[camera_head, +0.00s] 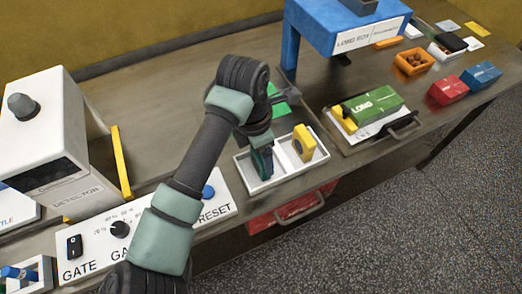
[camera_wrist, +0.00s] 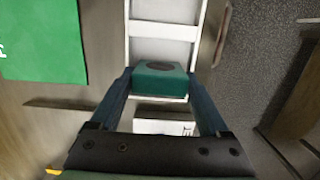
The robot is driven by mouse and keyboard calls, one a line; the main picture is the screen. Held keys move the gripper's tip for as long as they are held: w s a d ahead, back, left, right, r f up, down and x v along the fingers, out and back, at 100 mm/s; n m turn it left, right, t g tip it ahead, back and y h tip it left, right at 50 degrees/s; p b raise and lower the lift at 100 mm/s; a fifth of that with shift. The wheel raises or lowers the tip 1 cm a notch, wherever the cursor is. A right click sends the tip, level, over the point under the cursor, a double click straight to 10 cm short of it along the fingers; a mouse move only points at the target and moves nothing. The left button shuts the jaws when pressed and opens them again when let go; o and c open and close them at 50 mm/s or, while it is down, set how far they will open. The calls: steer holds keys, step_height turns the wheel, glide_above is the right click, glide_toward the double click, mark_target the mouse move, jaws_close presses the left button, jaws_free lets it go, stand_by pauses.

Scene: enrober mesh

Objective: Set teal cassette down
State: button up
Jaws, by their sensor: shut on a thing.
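My gripper (camera_head: 262,163) points down over the left part of a white divided tray (camera_head: 288,181). Its fingers are shut on the teal cassette (camera_wrist: 160,80), which has a dark oval on its face and sits between the fingertips in the wrist view. In the head view the cassette is mostly hidden by my gripper. The white tray also shows in the wrist view (camera_wrist: 164,31), with bare compartments beyond the cassette. I cannot tell whether the cassette touches the tray floor. A yellow cassette (camera_head: 303,143) stands in the tray's right compartment.
A green sheet (camera_wrist: 40,40) lies beside the tray. To the right, a green box marked LONG (camera_head: 372,106) rests on a handled plate. A blue stand (camera_head: 335,35) rises behind. The white detector (camera_head: 40,140) and control panel (camera_head: 100,240) are left. A red drawer (camera_head: 292,207) is below.

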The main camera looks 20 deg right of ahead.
steer(key=o, duration=1.3)
steer(key=shift+f, duration=0.15)
steer(key=shift+c, duration=0.2)
step_height(320, 180, up, 12)
steer(key=a+b, duration=0.1)
steer(key=shift+a, duration=0.2)
